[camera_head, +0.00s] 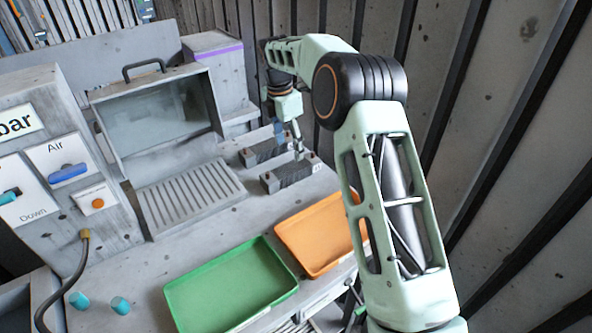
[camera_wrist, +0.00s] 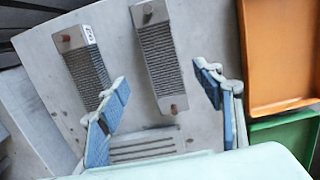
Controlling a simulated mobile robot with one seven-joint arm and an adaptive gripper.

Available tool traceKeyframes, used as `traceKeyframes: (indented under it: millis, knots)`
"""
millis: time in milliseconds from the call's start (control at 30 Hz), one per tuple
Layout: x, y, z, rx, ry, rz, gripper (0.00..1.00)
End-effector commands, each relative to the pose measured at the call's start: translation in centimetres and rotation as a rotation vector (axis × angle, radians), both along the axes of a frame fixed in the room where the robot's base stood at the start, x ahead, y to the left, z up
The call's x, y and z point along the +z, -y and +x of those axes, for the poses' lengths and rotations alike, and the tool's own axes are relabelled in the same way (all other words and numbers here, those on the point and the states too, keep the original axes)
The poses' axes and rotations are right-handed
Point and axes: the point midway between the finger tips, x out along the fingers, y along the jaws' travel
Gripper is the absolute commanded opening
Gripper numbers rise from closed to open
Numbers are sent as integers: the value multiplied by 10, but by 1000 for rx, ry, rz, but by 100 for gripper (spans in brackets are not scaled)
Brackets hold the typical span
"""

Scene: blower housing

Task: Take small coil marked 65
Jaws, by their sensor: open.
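Two dark finned coils with grey end blocks lie side by side on the grey bench. In the head view, the back coil (camera_head: 262,151) and the front coil (camera_head: 288,174) are partly hidden by my gripper (camera_head: 298,148). In the wrist view, they are the left coil (camera_wrist: 87,70) and the right coil (camera_wrist: 160,55). Contact is not visible.
An orange tray (camera_head: 283,229) and a green tray (camera_head: 171,295) sit at the bench front. A slotted grate (camera_head: 190,198) lies before a glass-fronted housing (camera_head: 155,120). A control panel (camera_head: 60,165) stands left. A ribbed wall (camera_head: 500,120) rises at right.

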Motion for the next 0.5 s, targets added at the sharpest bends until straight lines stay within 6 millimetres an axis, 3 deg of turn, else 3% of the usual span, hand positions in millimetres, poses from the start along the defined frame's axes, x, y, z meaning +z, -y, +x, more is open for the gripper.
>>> traceKeyframes:
  millis: [100, 500]
  knots:
    - [-22, 3, 0, -1, -4, -1, 61]
    - [-63, 5, -1, -3, -3, -2, 61]
